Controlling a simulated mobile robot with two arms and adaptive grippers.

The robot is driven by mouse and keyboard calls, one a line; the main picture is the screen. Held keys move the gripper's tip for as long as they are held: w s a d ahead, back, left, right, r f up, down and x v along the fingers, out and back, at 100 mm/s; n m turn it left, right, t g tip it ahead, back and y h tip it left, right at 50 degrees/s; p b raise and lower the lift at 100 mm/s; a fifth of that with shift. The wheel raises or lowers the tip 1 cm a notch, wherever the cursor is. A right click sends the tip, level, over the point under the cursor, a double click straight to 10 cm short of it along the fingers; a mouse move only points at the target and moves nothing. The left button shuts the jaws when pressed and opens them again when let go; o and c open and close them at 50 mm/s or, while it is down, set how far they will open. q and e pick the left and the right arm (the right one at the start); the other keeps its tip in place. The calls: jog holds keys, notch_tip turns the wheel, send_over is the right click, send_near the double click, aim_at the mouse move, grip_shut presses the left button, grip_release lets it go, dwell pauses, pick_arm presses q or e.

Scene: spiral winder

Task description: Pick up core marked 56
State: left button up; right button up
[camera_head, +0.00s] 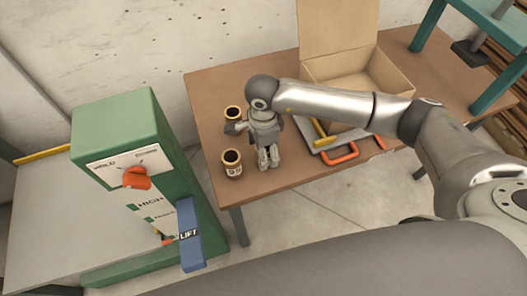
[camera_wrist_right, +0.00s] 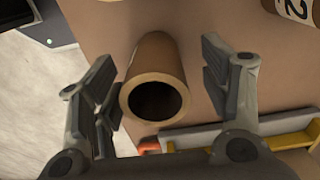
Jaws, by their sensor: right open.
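My right gripper (camera_head: 265,158) points down over the brown table. In the wrist view the right gripper (camera_wrist_right: 165,95) is open, with its fingers on either side of a hollow brown core (camera_wrist_right: 155,75), apart from it. No marking shows on this core, and the gripper seems to hide it in the head view. A core (camera_head: 232,163) with a label too small to read stands at the front left. Another core (camera_head: 233,113) stands behind it. In the wrist view a core marked with a "2" (camera_wrist_right: 297,8) is cut off at the top right. My left gripper is out of view.
An open cardboard box (camera_head: 340,68) stands at the back of the table (camera_head: 205,85). The green winder cabinet (camera_head: 115,115) stands at the left. A green frame (camera_head: 490,90) is at the right.

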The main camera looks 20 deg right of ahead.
jog(key=f, duration=0.2)
jog(key=shift+s+f+p, duration=0.25)
jog(key=shift+f+p, duration=0.05)
jog(key=shift+f, duration=0.35)
jog(key=shift+w+f, duration=0.1)
jog(key=shift+f, duration=0.1)
jog(key=c, duration=0.4)
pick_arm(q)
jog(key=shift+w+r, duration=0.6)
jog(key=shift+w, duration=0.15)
pick_arm(e)
jog(key=c, duration=0.7)
jog(key=shift+r, duration=0.1)
